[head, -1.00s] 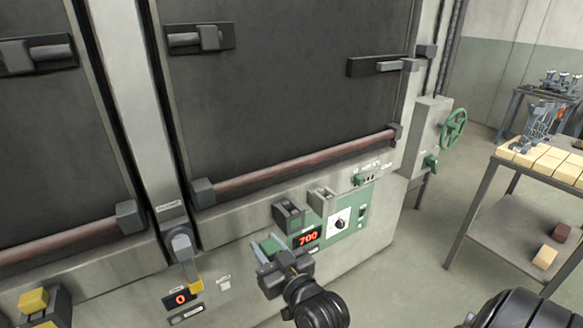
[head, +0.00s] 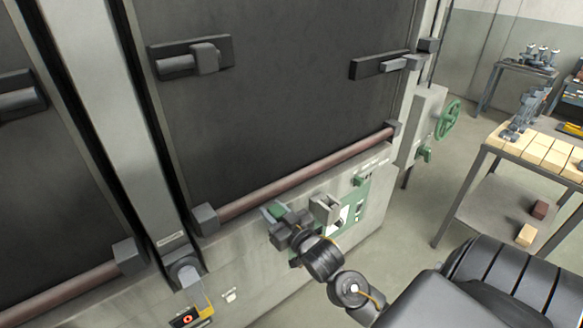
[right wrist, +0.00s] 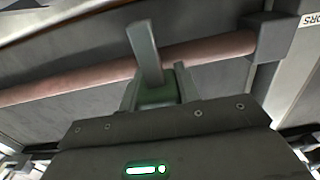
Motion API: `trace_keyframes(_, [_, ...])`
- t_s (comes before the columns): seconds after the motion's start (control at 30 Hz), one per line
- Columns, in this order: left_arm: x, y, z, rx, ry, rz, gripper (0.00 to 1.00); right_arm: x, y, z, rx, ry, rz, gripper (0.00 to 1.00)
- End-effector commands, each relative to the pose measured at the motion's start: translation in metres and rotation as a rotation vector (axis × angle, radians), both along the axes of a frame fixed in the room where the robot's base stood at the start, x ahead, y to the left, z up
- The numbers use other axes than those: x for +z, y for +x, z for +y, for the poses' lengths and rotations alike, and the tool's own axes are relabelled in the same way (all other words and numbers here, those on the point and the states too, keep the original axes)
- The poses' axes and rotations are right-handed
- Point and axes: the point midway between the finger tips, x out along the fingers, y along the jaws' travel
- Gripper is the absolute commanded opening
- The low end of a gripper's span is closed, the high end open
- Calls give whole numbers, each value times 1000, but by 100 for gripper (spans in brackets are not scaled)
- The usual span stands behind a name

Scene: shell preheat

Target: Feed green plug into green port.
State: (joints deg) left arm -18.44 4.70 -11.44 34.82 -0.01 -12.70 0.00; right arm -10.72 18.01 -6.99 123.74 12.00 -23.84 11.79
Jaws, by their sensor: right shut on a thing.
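My right gripper (head: 277,213) is in front of the furnace's lower panel, just below the pink-brown bar. Its jaws are shut on a small green piece, taken as the green plug (head: 275,210), mostly hidden by the fingers. In the right wrist view the green plug (right wrist: 157,95) sits low between two grey-green fingers. A grey box-like socket (head: 325,208) stands on the panel to the right of the gripper. The gripper hides the panel right behind it, so which opening is the green port cannot be told. My left gripper is not in view.
The pink-brown bar (head: 305,172) runs along the bottom of the dark furnace door (head: 270,100), close above the gripper. A green handwheel (head: 447,120) is further right. A table with pale bricks (head: 535,150) stands at the right, with open floor between.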

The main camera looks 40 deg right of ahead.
Motion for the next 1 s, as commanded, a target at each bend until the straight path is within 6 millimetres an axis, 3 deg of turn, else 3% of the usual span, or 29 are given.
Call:
trace_keyframes(0.03, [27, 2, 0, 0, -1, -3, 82, 19, 5, -19, -1, -13, 2, 8])
trace_keyframes(0.2, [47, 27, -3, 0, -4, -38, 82, 29, 14, -59, -3, -6, -6, 8])
trace_keyframes(0.3, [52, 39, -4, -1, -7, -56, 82, 32, 16, -71, -4, -3, -9, 8])
trace_keyframes(0.67, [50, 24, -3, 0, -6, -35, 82, 31, 17, -77, -4, 0, -12, 8])
trace_keyframes(1.0, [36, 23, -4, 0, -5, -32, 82, 17, 17, -76, -4, 0, -12, 8])
